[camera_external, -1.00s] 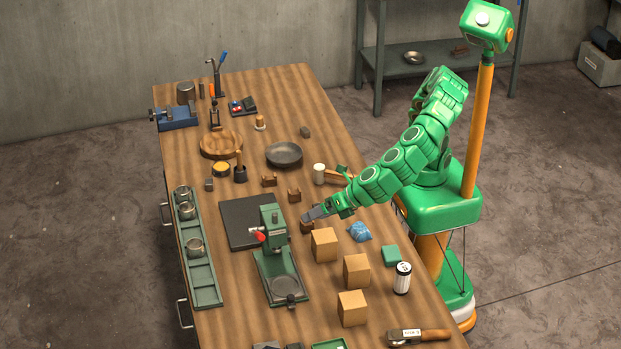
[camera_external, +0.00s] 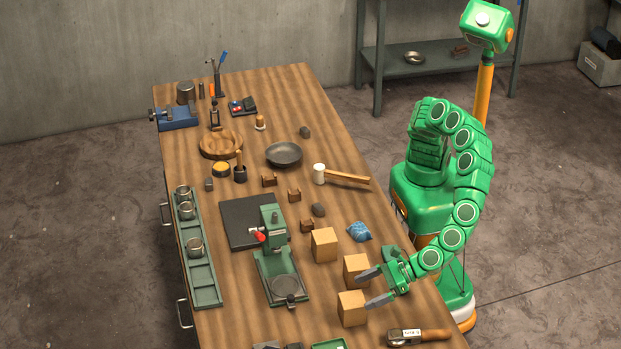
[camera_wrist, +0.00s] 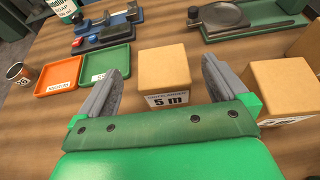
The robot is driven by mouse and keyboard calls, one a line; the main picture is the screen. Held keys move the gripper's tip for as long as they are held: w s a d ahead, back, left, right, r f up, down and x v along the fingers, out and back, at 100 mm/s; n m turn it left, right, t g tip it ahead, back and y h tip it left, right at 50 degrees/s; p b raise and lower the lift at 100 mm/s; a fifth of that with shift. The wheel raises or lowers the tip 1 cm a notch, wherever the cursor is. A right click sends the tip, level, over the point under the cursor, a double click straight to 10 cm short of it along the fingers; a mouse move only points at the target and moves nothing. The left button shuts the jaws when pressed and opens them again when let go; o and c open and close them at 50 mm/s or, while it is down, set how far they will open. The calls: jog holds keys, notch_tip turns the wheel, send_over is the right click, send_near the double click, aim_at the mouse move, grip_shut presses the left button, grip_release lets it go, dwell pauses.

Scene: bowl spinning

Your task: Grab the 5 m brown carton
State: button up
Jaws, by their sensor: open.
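The carton labelled "5 m" (camera_wrist: 165,72) is a light-brown cube standing on the table, with its label low on the face towards me. In the external view it is the nearest of three cartons (camera_external: 351,309). My gripper (camera_external: 363,291) is open and empty, low over the table at the right side of the cartons. In the wrist view my gripper's fingers (camera_wrist: 162,80) stand on either side of the carton's near face. The carton is ahead, roughly centred between the fingers, and not held. Whether a finger touches it cannot be told.
A second carton (camera_wrist: 284,92) is close right of my right finger in the wrist view; its label is partly hidden. A third carton (camera_external: 324,245) is farther back. An orange tray (camera_wrist: 60,76) and a green tray (camera_wrist: 104,62) lie left. A green press (camera_external: 272,250) stands beyond the cartons.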

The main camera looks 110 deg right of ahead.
aim_at(364, 299)
jog(key=shift+f, duration=1.55)
jog(key=shift+x, duration=2.6)
jog(key=c, duration=1.1)
jog(key=shift+r, duration=0.1)
